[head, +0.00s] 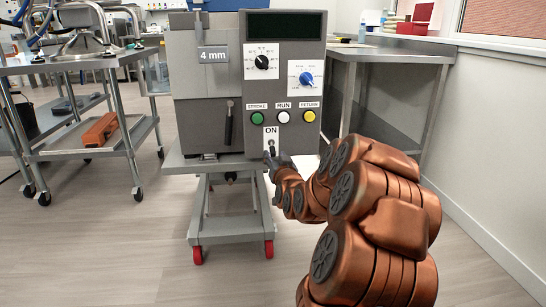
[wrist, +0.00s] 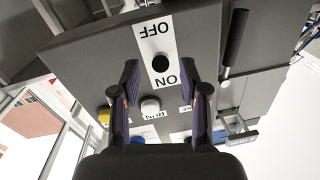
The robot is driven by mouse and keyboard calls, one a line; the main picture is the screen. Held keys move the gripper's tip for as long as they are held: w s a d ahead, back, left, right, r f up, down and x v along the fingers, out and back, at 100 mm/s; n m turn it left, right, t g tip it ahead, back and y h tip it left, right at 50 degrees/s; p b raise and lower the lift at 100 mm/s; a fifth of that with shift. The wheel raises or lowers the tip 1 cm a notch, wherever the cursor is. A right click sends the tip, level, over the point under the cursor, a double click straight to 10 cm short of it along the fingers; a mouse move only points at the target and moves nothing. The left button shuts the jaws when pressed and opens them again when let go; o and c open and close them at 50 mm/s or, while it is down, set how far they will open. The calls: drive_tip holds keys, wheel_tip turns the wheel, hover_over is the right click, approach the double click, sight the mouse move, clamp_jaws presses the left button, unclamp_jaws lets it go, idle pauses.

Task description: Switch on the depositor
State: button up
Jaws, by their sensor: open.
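The depositor (head: 285,85) is a grey machine on a cart in the middle of the head view. Its ON/OFF switch is low on the front panel, on a white plate (head: 271,135) marked ON at the top. The wrist view shows this plate upside down, with a round black switch knob (wrist: 161,62) between ON and OFF. My gripper (head: 275,158) is in front of the plate and covers its lower part in the head view. In the wrist view my gripper (wrist: 163,78) is open, with one finger to each side of the plate. I cannot tell whether the fingers touch anything.
Green (head: 257,118), white (head: 283,117) and yellow (head: 309,116) buttons sit just above the switch, with two dials higher up. A black handle (head: 229,122) is to the left. A steel table (head: 390,53) stands at right, a steel cart (head: 80,62) at left.

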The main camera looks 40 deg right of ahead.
sight(274, 154)
drive_tip(key=shift+b+x, duration=0.55)
drive_tip(key=shift+x, duration=1.2)
drive_tip(key=shift+r, duration=0.1)
clamp_jaws()
